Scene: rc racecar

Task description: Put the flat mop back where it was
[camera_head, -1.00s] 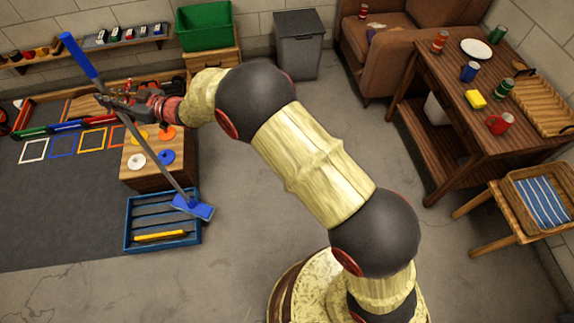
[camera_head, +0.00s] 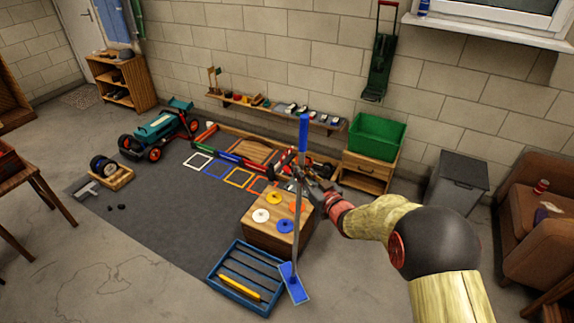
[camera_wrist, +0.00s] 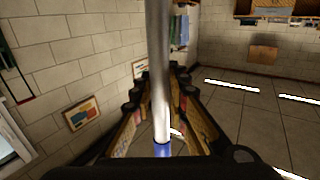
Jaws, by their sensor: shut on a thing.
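The flat mop (camera_head: 298,205) has a blue grip at the top, a grey pole and a flat blue head (camera_head: 292,284). My gripper (camera_head: 300,182) is shut on its pole below the blue grip. The mop stands nearly upright in the head view. Its head appears beside the right end of the blue slatted tray; I cannot tell whether it touches the floor. In the wrist view the pole (camera_wrist: 158,70) runs between my fingers, with a blue part at the bottom.
The blue tray (camera_head: 213,284) holds a yellow bar. A wooden box (camera_head: 258,232) with coloured discs stands close behind the mop. A green bin (camera_head: 376,137) sits on a cabinet by the wall. A green wall rack (camera_head: 381,60) hangs above. Grey floor is clear at front left.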

